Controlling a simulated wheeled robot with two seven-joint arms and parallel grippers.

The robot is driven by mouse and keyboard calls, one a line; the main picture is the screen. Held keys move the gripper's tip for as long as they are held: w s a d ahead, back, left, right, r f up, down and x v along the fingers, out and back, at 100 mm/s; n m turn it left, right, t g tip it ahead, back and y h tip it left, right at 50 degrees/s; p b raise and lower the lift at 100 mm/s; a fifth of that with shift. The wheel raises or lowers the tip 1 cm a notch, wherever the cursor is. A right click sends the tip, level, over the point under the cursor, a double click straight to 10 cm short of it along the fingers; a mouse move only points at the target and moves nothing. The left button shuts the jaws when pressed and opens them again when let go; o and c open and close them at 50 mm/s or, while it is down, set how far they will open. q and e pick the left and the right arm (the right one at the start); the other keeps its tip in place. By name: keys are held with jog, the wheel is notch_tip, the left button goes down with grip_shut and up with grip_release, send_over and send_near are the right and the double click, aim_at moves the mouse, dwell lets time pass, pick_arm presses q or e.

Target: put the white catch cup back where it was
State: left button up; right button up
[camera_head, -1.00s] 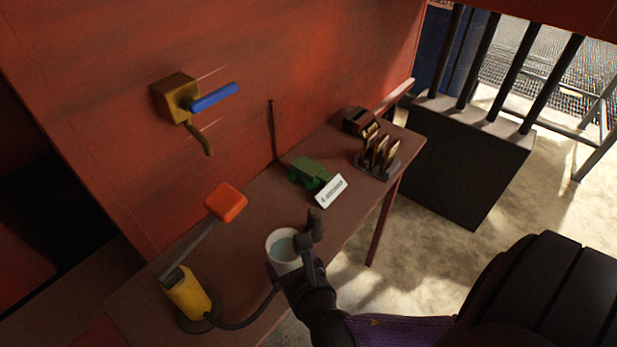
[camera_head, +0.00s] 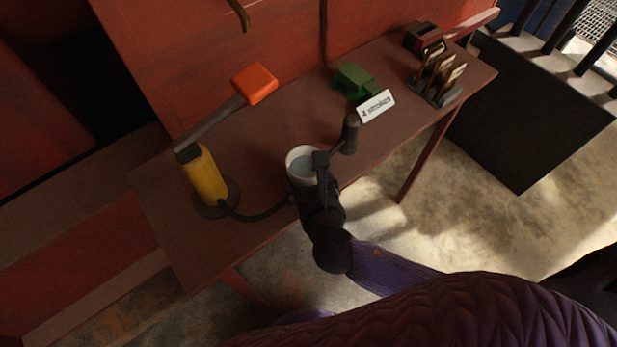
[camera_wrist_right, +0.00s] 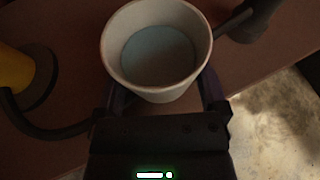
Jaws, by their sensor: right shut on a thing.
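The white catch cup (camera_head: 296,154) is over the front part of the brown bench, with pale bluish liquid inside. It looks upright or nearly so. My right gripper (camera_head: 308,178) is shut on the cup from the front side. In the right wrist view the cup (camera_wrist_right: 157,80) sits between the two fingers (camera_wrist_right: 160,92). I cannot tell whether its base touches the bench. My left gripper is not in view.
A yellow pump (camera_head: 204,178) with an orange-ended lever (camera_head: 255,84) stands left, its black hose running toward the cup. A black handle (camera_head: 349,133) is right of the cup. A green block (camera_head: 355,82), white sign (camera_head: 376,106) and card rack (camera_head: 437,80) are behind.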

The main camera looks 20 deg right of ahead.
jog(key=o, duration=1)
jog(key=shift+f, duration=0.1)
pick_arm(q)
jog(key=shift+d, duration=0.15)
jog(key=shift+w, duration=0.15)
